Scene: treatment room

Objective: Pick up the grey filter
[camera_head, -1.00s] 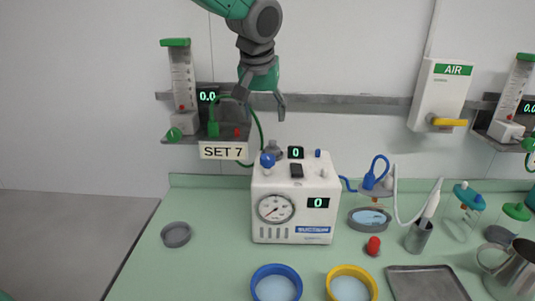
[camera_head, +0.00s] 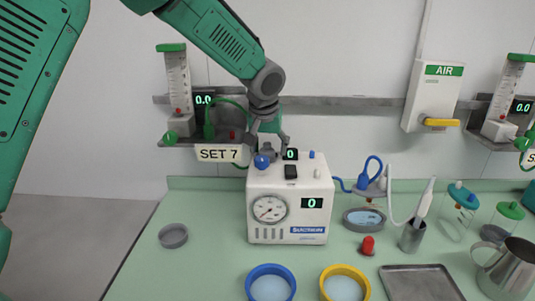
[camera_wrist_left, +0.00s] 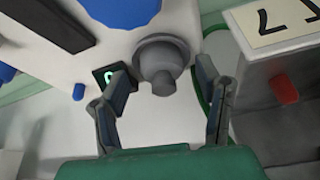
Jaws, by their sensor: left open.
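The grey filter (camera_head: 267,149) is a small stepped grey piece standing on top of the white suction unit (camera_head: 290,183), behind a blue knob. In the left wrist view the filter (camera_wrist_left: 160,62) shows between the two fingers, its narrow end toward the gripper. My left gripper (camera_head: 268,143) is open and points down just over the filter, one finger on either side of it. In the left wrist view, gaps show between the filter and both fingers of the left gripper (camera_wrist_left: 161,85). My right gripper is not in view.
The SET 7 flowmeter (camera_head: 180,95) and its green tube are close to the gripper, on the wall rail. A blue knob (camera_head: 262,162) and a small display stand beside the filter. A grey dish (camera_head: 173,236), blue ring and yellow ring lie on the green bench.

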